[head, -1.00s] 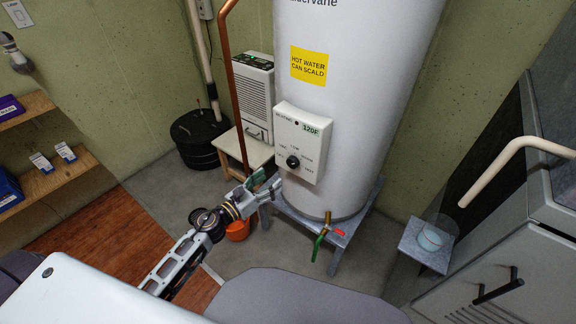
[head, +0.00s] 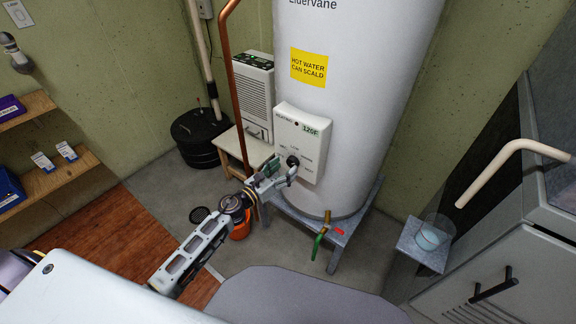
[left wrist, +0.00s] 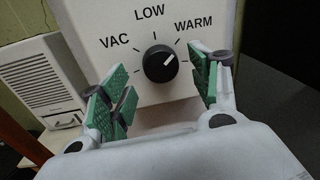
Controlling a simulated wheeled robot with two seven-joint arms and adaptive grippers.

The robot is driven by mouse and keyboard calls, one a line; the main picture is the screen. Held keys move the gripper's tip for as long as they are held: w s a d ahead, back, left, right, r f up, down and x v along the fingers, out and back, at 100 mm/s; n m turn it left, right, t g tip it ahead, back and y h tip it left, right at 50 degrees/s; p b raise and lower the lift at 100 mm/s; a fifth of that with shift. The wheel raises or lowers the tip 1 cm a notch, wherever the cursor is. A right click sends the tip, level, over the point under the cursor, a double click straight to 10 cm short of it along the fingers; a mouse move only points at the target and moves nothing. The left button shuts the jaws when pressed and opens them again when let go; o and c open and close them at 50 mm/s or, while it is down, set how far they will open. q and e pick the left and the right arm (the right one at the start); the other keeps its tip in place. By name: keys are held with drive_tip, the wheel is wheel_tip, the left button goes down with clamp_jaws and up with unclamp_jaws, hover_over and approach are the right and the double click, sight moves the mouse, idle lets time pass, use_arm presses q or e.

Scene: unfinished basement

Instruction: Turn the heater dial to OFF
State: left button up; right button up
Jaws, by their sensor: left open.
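The heater dial (head: 293,161) is a round black knob on the white control box (head: 302,136) on the front of the tall white water heater (head: 345,110). In the left wrist view the dial (left wrist: 160,63) has a white mark pointing up and right, toward WARM. VAC, LOW and WARM are readable; the lower labels are hidden. My left gripper (head: 279,172) is open at the box's lower left, close to the dial. In the left wrist view its green-padded fingers (left wrist: 164,88) stand on either side of the dial, apart from it. My right gripper is not in view.
A copper pipe (head: 237,85) runs left of the heater. A brass valve with a green handle (head: 318,243) sticks out low at the front. A white dehumidifier (head: 254,95) stands on a stool behind. A grey cabinet (head: 490,275) is at the right.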

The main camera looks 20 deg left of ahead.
sight(292, 162)
use_arm(q)
drive_tip(key=shift+x, duration=0.95)
drive_tip(key=shift+w+d, duration=0.1)
drive_tip(key=shift+w, duration=0.15)
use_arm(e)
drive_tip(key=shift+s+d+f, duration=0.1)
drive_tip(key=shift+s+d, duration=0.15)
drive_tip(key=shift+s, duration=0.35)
use_arm(q)
drive_tip(key=c, duration=1)
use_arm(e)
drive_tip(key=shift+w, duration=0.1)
